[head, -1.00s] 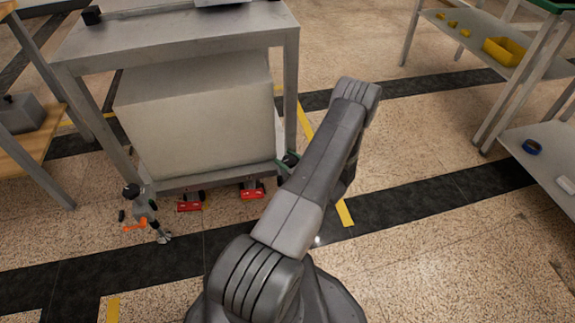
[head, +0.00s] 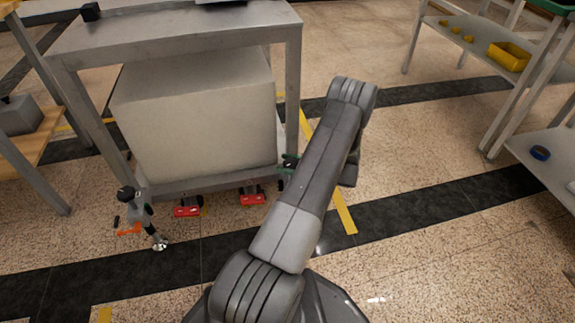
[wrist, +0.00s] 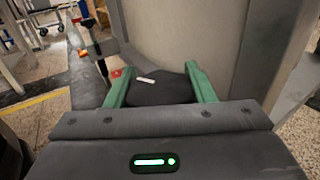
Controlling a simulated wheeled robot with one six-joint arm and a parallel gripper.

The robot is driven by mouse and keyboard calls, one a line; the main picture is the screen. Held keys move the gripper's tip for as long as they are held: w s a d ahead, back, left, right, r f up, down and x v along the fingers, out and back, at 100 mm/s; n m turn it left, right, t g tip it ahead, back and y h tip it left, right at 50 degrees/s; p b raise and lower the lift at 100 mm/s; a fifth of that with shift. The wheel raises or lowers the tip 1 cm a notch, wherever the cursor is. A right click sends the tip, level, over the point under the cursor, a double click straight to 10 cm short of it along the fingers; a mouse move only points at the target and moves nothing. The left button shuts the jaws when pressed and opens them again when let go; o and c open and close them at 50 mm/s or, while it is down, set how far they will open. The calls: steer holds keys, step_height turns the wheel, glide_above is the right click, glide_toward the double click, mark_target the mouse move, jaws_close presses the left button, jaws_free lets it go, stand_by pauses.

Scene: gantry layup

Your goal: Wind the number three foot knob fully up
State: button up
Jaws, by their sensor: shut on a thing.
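A dark round knob (wrist: 160,90) with a short white mark on top sits between the two green fingers of my gripper (wrist: 160,86) in the wrist view. The fingers are closed on its sides. No number on the knob is readable.
Two red foot pieces (head: 187,211) (head: 252,195) sit low under the frame's front edge. A black-topped post (head: 128,194) with an orange part (head: 129,230) stands at its left corner. A shelf (head: 470,45) stands at right; floor between is clear.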

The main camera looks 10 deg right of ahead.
steer(key=o, duration=1)
steer(key=p+v, duration=0.3)
steer(key=v, duration=1)
steer(key=shift+s+d+f, duration=0.1)
steer(key=shift+s+d, duration=0.1)
steer(key=shift+d, duration=0.15)
